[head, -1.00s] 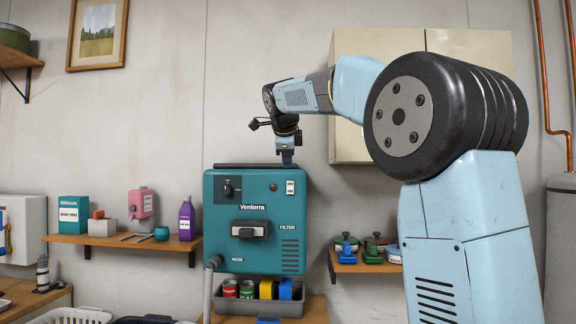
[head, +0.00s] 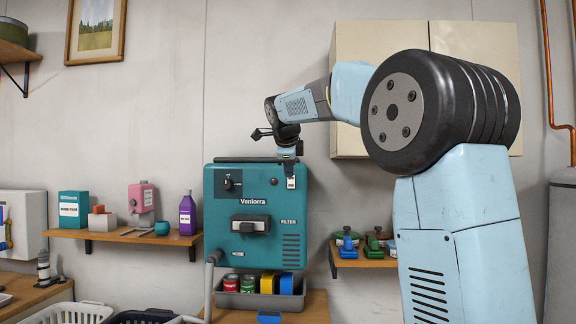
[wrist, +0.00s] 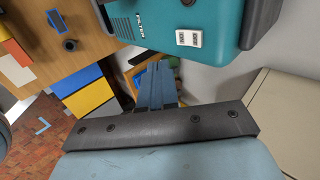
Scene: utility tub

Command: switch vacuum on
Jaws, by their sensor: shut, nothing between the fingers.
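The vacuum is a teal wall unit marked Venlorra (head: 222,210), with a dark knob (head: 229,184) at its upper left and a dark handle block (head: 250,223) at its middle. A small white switch (head: 291,184) sits at its upper right front, partly covered by my gripper in the head view. In the wrist view the white switch (wrist: 189,38) shows clearly, with two small marked parts. My gripper (head: 290,174) is shut and empty, pointing down at the unit's upper right corner. In the wrist view its blue fingers (wrist: 157,72) are together, apart from the switch in the picture. Contact is unclear.
A grey tray (head: 258,300) with cans and coloured boxes stands under the unit. A grey hose (head: 211,272) hangs at its lower left. Shelves with bottles (head: 187,214) and green and blue tools (head: 347,244) flank it. A cream cabinet (head: 378,60) hangs behind my arm.

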